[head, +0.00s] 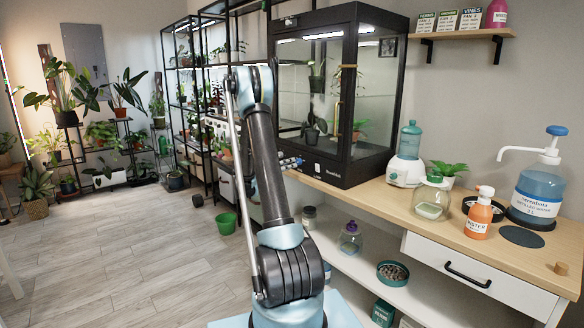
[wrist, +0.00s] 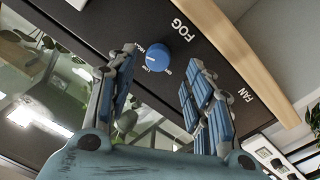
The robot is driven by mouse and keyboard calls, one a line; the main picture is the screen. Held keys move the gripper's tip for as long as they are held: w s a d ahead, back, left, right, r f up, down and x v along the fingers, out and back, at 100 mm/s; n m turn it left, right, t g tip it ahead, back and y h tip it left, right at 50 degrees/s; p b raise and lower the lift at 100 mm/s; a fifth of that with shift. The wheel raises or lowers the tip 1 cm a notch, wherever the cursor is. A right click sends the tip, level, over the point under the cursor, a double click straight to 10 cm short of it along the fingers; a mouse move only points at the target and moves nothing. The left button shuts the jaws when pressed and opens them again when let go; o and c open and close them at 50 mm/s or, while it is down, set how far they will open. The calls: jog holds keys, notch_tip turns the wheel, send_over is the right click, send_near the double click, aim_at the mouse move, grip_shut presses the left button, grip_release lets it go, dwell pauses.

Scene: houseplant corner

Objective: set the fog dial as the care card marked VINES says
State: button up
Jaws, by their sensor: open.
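The blue fog dial (wrist: 158,56) sits on a black panel beside the word FOG in the wrist view, with small marks around it. I cannot tell which mark it points to. My gripper (wrist: 160,75) is open, its blue-padded fingers apart on either side of the dial in the picture, with no clear contact. In the head view my gripper (head: 290,163) is by the lower front of the glass cabinet (head: 345,165), and the dial is hidden. The VINES care card (head: 470,19) stands rightmost of three on the wall shelf. Its top line seems to read FAN 2; its fog line is unclear.
The word FAN (wrist: 243,95) marks the same panel farther right. The wooden counter (head: 392,205) holds a humidifier (head: 406,165), a glass jar (head: 430,200), an orange mister (head: 479,218) and a water jug (head: 538,190). A green pot (head: 226,223) stands on the floor.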

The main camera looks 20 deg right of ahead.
jog(key=v, duration=0.7)
jog(key=shift+a, duration=0.35)
jog(key=shift+s, duration=0.15)
jog(key=s+a+r+n+g+y, duration=0.15)
jog(key=s+y, duration=0.25)
jog(key=s, duration=0.7)
jog(key=s+r+n+g+y, duration=0.1)
jog(key=s+r+n+y, duration=0.25)
jog(key=s, duration=0.75)
jog(key=s+a+f+n+y, duration=0.1)
jog(key=s+a+f+y, duration=0.2)
jog(key=s, duration=0.6)
jog(key=s+a+f+n+y, duration=0.1)
jog(key=s+a+f+y, duration=0.2)
jog(key=s+a, duration=0.3)
jog(key=s+a+f+n+y, duration=0.2)
jog(key=s+a+f+y, duration=0.2)
jog(key=s, duration=0.8)
jog(key=shift+s+a+f+g, duration=0.2)
jog(key=shift+a+g, duration=0.25)
jog(key=shift+a, duration=0.4)
